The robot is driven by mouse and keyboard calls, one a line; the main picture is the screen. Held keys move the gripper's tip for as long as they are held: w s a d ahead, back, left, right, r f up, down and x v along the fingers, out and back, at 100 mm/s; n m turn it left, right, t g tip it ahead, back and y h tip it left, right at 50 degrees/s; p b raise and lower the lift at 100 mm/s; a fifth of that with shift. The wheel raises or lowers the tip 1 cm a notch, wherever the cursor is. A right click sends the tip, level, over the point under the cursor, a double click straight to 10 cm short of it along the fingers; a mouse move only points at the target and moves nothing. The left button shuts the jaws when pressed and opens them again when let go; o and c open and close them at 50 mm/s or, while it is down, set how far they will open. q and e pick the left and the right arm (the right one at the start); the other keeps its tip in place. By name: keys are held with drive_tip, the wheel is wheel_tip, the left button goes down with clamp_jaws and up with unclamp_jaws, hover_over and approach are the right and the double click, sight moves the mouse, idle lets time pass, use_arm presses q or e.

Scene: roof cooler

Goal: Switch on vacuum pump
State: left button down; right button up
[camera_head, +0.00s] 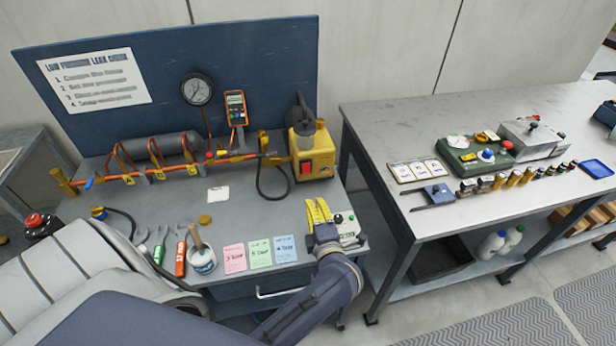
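The vacuum pump is a yellow box-shaped unit (322,158) with a dark motor on top, standing at the right end of the grey bench against the blue back panel. A red switch (306,167) sits on its front face. Whether it is on or off is too small to tell. My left gripper (318,206), with yellow fingers, is over the bench's front right part, in front of the pump and apart from it. The fingers lie close together in this view, and their gap is unclear. My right gripper is not in view.
A small control box (347,228) with buttons is right beside my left gripper. Coloured cards (259,252) and a white cup (202,260) lie along the front edge. A black hose (262,187) loops left of the pump. The bench between gripper and pump looks mostly clear.

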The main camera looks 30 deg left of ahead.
sight(301, 172)
use_arm(q)
drive_tip(key=shift+s+a+f, duration=0.1)
drive_tip(key=shift+a+f, duration=0.05)
idle(0.3)
drive_tip(key=x, duration=1.4)
drive_tip(key=shift+f, duration=0.1)
